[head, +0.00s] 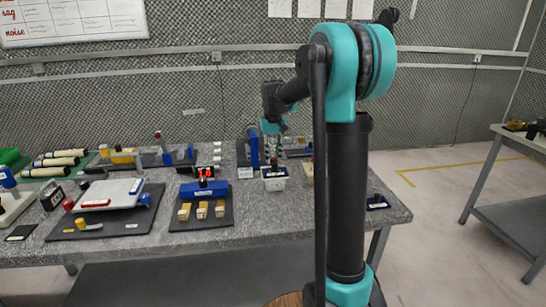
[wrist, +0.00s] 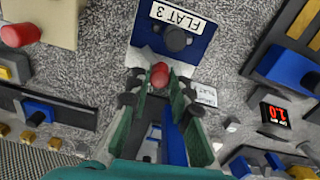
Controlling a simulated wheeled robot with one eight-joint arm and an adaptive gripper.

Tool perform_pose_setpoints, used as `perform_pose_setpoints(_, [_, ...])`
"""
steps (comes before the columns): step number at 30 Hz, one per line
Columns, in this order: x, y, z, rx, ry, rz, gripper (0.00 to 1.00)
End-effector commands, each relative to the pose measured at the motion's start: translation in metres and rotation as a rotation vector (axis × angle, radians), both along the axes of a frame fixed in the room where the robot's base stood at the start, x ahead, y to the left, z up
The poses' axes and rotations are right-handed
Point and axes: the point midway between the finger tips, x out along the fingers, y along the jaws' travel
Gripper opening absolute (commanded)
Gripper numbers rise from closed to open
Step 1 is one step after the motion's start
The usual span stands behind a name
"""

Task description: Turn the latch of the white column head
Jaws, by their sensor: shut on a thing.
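My gripper (wrist: 154,92) points at the bench top in the wrist view. Its fingertips are closed around a small red rounded knob (wrist: 159,75), which shows between them. The knob sits in front of a blue plate (wrist: 143,38) with a dark round boss and a label reading "FLAT 3". In the head view my gripper (head: 272,128) is at the back of the bench, beside an upright blue column (head: 253,145); its fingertips are too small to make out there. I cannot tell which part is the white column head; a cream block (wrist: 55,14) with a red knob shows at upper left.
The grey bench (head: 270,220) is crowded. A blue fixture (head: 204,189) with several yellow pieces and a white plate on a dark mat (head: 80,228) stand left. A red digital display (wrist: 271,112) is at right.

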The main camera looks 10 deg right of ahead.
Motion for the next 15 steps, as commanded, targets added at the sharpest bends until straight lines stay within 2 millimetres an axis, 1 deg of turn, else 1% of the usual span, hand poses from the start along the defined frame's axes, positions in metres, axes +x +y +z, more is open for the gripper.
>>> perform_pose_setpoints(15, [0.0006, 0.0005, 0.0003, 0.000, -0.001, -0.486, 0.00])
